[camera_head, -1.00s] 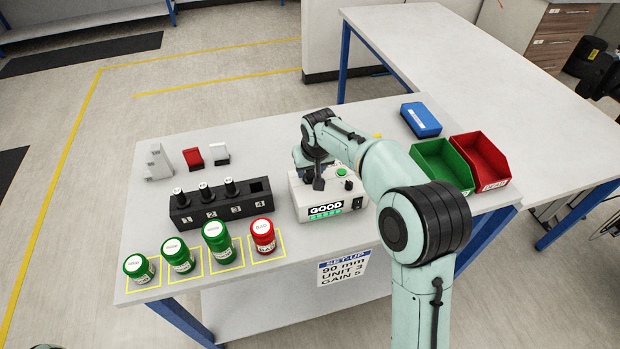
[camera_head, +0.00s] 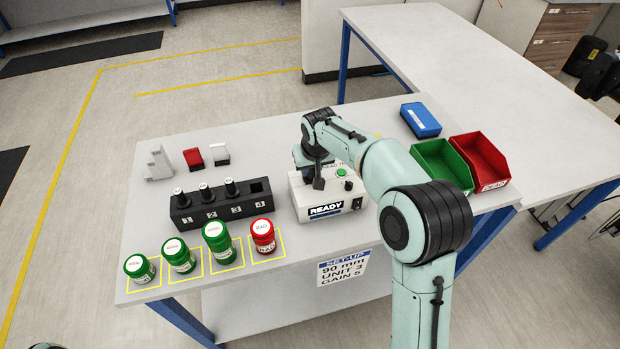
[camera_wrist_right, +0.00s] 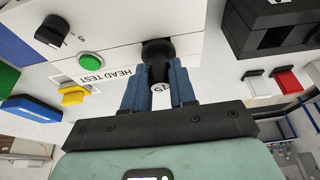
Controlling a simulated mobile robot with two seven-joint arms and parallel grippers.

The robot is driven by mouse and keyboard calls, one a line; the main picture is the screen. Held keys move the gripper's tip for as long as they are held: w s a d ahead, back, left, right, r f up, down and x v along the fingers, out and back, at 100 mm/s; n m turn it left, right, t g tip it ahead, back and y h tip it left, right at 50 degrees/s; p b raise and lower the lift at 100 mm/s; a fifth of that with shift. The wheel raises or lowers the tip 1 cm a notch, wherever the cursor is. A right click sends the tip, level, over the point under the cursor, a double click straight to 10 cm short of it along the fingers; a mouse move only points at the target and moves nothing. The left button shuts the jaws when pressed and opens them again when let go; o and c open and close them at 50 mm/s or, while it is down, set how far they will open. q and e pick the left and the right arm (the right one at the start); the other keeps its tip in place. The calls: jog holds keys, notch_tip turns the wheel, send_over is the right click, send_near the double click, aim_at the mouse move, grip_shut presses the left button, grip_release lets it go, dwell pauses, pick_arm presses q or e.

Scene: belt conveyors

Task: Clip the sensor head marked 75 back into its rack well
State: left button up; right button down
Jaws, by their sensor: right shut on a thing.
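My right gripper (camera_wrist_right: 161,78) is shut on a black sensor head (camera_wrist_right: 157,49) with a white end label, partly hidden between the blue fingers. The head is at the HEAD TEST spot on the white test unit (camera_head: 335,209); I cannot tell whether it is seated or just lifted. In the head view the right gripper (camera_head: 317,180) hides it. The unit's display reads READY. The black rack (camera_head: 222,212) stands left of the unit, with heads upright in wells 1, 2 and 3. Well 4 (camera_head: 259,186) is empty. My left gripper is not in view.
Three green jars (camera_head: 179,255) and a red jar (camera_head: 263,237) stand in yellow squares along the front edge. Red (camera_head: 192,158) and white (camera_head: 220,153) blocks and a stepped grey block (camera_head: 159,162) are behind the rack. Green (camera_head: 440,166) and red (camera_head: 481,160) bins are at the right.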

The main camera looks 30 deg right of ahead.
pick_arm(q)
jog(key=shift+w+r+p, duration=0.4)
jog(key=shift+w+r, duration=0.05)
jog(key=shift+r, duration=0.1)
pick_arm(e)
jog(key=shift+r, duration=0.85)
jog(key=shift+r+p, duration=0.75)
jog(key=shift+r, duration=0.85)
jog(key=shift+r+p, duration=0.7)
jog(key=shift+r, duration=0.95)
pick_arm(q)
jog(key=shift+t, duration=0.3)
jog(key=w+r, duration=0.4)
